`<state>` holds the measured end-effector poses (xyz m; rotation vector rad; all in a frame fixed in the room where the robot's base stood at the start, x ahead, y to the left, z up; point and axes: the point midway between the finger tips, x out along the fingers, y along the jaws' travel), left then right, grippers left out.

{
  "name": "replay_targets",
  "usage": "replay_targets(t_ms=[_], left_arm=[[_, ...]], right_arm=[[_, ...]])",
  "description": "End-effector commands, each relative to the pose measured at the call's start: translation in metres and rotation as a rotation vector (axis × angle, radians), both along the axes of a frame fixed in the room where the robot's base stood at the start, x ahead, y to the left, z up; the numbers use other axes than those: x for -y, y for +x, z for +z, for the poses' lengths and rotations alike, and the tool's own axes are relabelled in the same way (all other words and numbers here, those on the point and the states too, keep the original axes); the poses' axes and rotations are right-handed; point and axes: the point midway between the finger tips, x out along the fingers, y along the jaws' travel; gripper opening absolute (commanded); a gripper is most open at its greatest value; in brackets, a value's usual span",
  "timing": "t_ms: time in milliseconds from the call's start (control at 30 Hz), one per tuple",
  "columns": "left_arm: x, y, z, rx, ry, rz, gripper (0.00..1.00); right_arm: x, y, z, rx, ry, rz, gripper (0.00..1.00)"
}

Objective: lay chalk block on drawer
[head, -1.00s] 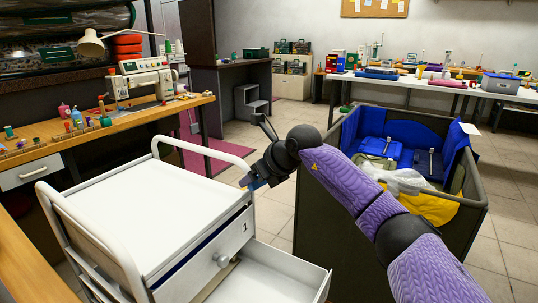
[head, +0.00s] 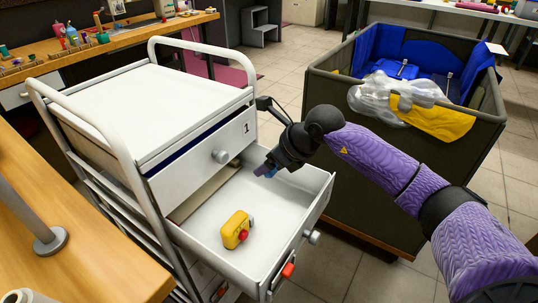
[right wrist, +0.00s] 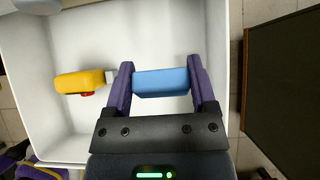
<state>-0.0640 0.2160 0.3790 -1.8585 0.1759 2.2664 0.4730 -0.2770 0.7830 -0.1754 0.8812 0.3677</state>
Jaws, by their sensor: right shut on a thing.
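The chalk block (right wrist: 162,82) is a small blue block in the right wrist view, held between the two purple fingers of my right gripper (right wrist: 160,85). In the head view my right gripper (head: 266,171) is over the open drawer (head: 205,208) of the white cart, near its back right side. The drawer is white inside and pulled well out. A yellow object with a red part (head: 237,229) lies in the drawer, and it also shows at the left in the right wrist view (right wrist: 78,82). The gap between block and drawer floor is hard to tell. My left gripper is not in view.
The white cart (head: 150,105) has a bare top, rails and an upper drawer marked 1, slightly open. A dark bin (head: 400,180) with blue and yellow bagged things stands to the right. A wooden table (head: 90,260) is at lower left.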

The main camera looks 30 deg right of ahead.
Motion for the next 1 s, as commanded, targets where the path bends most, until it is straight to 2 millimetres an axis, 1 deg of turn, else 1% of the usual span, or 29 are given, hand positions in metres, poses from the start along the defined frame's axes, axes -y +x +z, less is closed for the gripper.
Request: replay_targets(t_ms=[33,100,400,500,1000], left_arm=[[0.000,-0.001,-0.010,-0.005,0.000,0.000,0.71],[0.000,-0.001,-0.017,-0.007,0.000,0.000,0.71],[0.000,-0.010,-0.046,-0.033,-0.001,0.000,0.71],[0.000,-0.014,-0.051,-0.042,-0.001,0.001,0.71],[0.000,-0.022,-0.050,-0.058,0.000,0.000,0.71]], right_arm=[[0.000,0.000,-0.014,-0.004,0.000,0.000,0.16],[0.000,0.000,-0.024,-0.005,-0.001,0.000,0.16],[0.000,0.000,-0.066,-0.005,-0.001,0.000,0.16],[0.000,0.000,-0.074,-0.004,0.000,0.000,0.16],[0.000,0.000,-0.076,0.000,0.000,-0.001,0.16]])
